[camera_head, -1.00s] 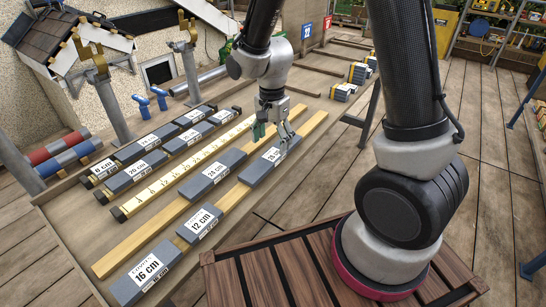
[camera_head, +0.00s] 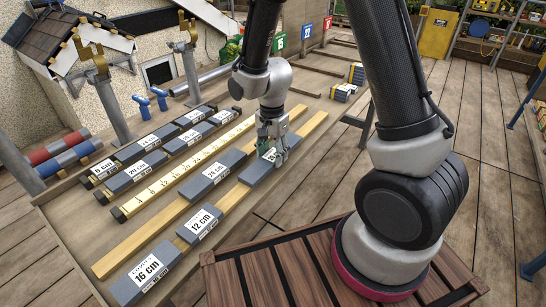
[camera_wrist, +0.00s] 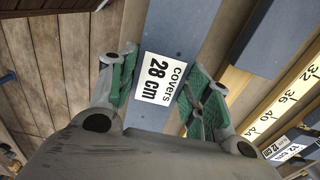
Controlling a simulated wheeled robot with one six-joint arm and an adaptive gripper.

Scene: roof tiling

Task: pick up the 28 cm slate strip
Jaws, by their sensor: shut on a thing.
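The 28 cm slate strip (camera_head: 261,173) is a blue-grey block with a white label. It lies on the near wooden rail of the table, at the rail's far right part. In the wrist view the strip (camera_wrist: 188,22) runs up between the fingers, and its label reads "covers 28 cm". My gripper (camera_head: 273,155) is shut on this strip, with its green finger pads (camera_wrist: 163,88) on both long sides. The fingers and wrist hide part of the label in the head view.
On the same rail lie the 12 cm strip (camera_head: 200,223) and the 16 cm strip (camera_head: 146,276). Another strip labelled 25 cm or similar (camera_head: 216,172) lies on the parallel rail. A yellow measuring rule (camera_head: 185,168) and more labelled strips (camera_head: 142,164) lie beyond.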

